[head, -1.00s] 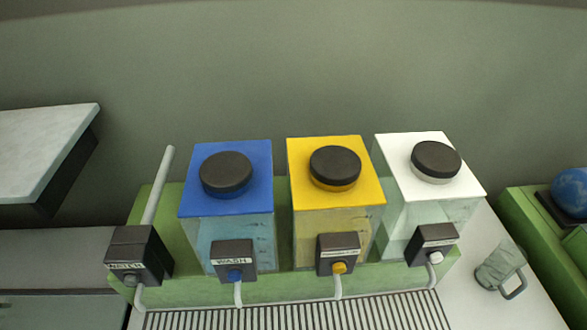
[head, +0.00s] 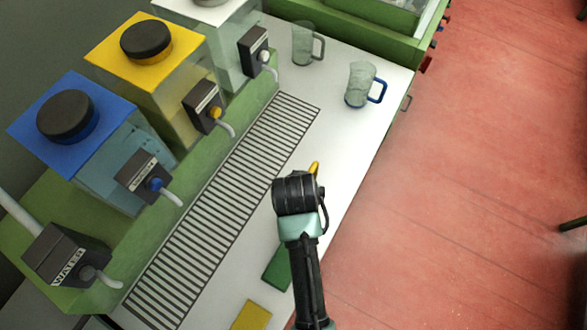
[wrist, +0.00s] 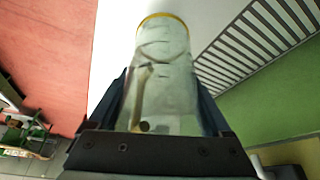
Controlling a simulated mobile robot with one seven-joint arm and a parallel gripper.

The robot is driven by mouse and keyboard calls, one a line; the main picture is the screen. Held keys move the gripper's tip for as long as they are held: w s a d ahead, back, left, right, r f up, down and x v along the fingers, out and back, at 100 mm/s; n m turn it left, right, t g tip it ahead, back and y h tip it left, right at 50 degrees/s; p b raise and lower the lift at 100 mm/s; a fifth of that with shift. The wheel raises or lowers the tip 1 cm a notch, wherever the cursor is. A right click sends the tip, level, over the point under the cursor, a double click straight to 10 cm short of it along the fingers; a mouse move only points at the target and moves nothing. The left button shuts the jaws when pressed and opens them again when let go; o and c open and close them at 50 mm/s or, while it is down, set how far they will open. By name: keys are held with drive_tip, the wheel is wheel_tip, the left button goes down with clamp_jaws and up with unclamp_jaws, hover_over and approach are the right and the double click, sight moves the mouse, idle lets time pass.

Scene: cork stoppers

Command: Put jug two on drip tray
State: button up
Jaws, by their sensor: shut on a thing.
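My gripper (head: 298,192) is over the white counter, to the right of the slatted drip tray (head: 222,205). In the wrist view my gripper (wrist: 163,100) is shut on a clear jug (wrist: 165,55) with a yellow rim, a finger on each side. In the head view only a yellow bit of this jug (head: 314,168) shows past my gripper. The drip tray also shows in the wrist view (wrist: 255,45), right of the held jug and apart from it. I cannot read a number on any jug.
A grey-handled jug (head: 302,45) and a blue-handled jug (head: 360,85) stand at the counter's far end. Tanks with blue (head: 70,150), yellow (head: 160,70) and white lids line the tray's left side, their spouts near it. Green (head: 277,268) and yellow (head: 251,315) patches lie on the counter.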

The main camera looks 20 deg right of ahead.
drive_tip(key=shift+f, duration=2.55)
drive_tip(key=shift+f, duration=0.2)
drive_tip(key=o, duration=1.4)
drive_tip(key=shift+c, duration=0.2)
drive_tip(key=shift+r, duration=0.1)
drive_tip(key=shift+r, duration=0.25)
drive_tip(key=v, duration=1.2)
drive_tip(key=shift+a+f, duration=0.1)
drive_tip(key=shift+f, duration=0.05)
